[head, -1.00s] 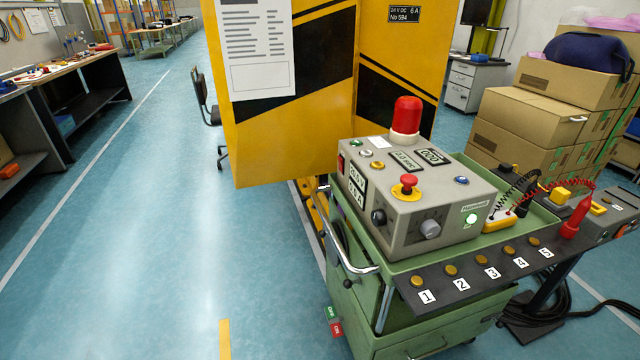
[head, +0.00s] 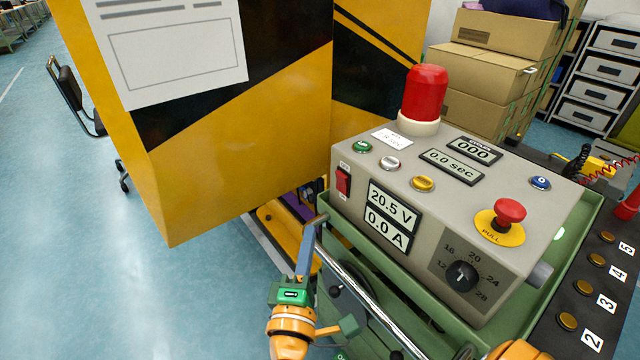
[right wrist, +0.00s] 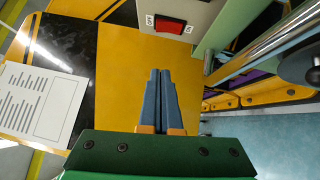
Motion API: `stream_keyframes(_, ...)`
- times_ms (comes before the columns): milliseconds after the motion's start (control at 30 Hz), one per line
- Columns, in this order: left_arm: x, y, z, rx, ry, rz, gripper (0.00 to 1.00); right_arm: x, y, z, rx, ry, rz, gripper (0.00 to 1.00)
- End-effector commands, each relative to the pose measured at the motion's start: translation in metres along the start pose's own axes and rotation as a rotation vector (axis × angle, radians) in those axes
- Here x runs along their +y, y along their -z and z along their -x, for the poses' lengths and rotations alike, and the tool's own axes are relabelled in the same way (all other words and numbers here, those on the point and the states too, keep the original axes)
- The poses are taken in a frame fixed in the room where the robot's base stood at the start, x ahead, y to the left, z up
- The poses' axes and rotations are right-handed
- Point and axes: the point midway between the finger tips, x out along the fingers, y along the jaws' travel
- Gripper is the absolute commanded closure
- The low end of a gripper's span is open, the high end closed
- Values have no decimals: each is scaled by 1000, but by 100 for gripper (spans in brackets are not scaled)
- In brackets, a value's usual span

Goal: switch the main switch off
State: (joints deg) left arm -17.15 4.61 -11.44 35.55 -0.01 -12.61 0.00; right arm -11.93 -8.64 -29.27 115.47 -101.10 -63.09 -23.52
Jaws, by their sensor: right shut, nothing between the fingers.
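The main switch is a red rocker switch (head: 343,182) on the left side face of the grey control box (head: 405,170). It also shows in the right wrist view (right wrist: 173,24), between two small labels that look like ON and OFF. Which way it is pressed is too small to tell. My right gripper (head: 314,224) is below and a little left of the switch, apart from it. Its blue fingers are together and empty, also in the right wrist view (right wrist: 160,72).
The box stands on a green cart with a metal rail (head: 360,290) close to my right gripper. A yellow and black cabinet (head: 220,170) stands left and behind. The box carries a red lamp (head: 425,92), a red stop button (head: 508,212) and a dial (head: 462,276).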

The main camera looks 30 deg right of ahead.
Motion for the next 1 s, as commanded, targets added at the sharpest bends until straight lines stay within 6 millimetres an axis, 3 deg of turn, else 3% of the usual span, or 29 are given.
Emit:
stream_keyframes(267, 1, -3, 3, -7, -1, -1, 50, 1, 1, -6, 3, 0, 0, 100)
stream_keyframes(733, 0, 1, 24, -2, -1, 0, 50, 2, 0, -102, 1, -1, 1, 100)
stream_keyframes(1000, 0, 3, 37, 0, -1, 0, 50, 1, -25, -126, 1, 2, 3, 100)
